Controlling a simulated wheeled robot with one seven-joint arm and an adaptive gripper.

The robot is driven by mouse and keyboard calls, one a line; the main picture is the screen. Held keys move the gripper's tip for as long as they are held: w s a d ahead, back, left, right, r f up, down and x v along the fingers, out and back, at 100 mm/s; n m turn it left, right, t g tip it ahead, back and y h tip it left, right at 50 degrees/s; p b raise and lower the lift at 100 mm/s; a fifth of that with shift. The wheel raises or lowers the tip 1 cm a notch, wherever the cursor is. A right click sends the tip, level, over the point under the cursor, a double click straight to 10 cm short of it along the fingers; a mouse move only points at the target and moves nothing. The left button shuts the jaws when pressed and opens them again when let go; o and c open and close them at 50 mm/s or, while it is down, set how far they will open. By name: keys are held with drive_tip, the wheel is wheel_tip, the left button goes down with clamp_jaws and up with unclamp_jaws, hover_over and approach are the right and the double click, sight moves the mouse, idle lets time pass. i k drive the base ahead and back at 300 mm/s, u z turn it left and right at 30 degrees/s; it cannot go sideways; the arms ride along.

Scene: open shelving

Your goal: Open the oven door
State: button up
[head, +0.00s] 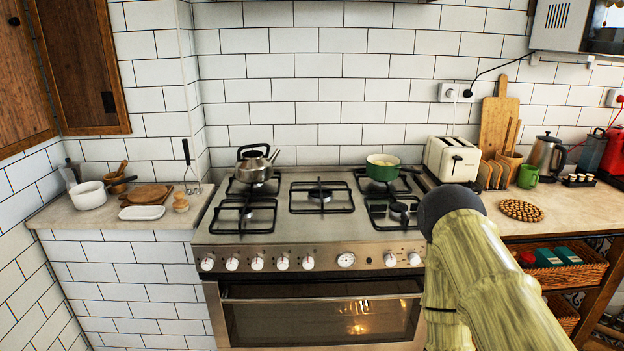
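The oven (290,262) is a steel range with a row of white knobs along its front. Its door (325,315) is below the knobs, with a dark glass window and a horizontal bar handle (320,298) along the top. The door looks shut; its lower part is cut off by the frame edge. My arm, yellowish with a dark rounded joint, reaches in from the lower right and covers the right end of the oven front. My gripper is not visible in this view.
A kettle (256,166) and a green pot (382,167) stand on the hob. A toaster (452,160) is on the right counter, with baskets (570,273) on the shelf below. The left counter (90,215) holds a white bowl and boards. The oven's left front is unobstructed.

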sight(358, 313)
drive_tip(key=z, duration=0.05)
drive_tip(key=k, duration=0.6)
drive_tip(key=z, duration=0.45)
drive_tip(key=i, duration=1)
drive_tip(key=u, duration=0.55)
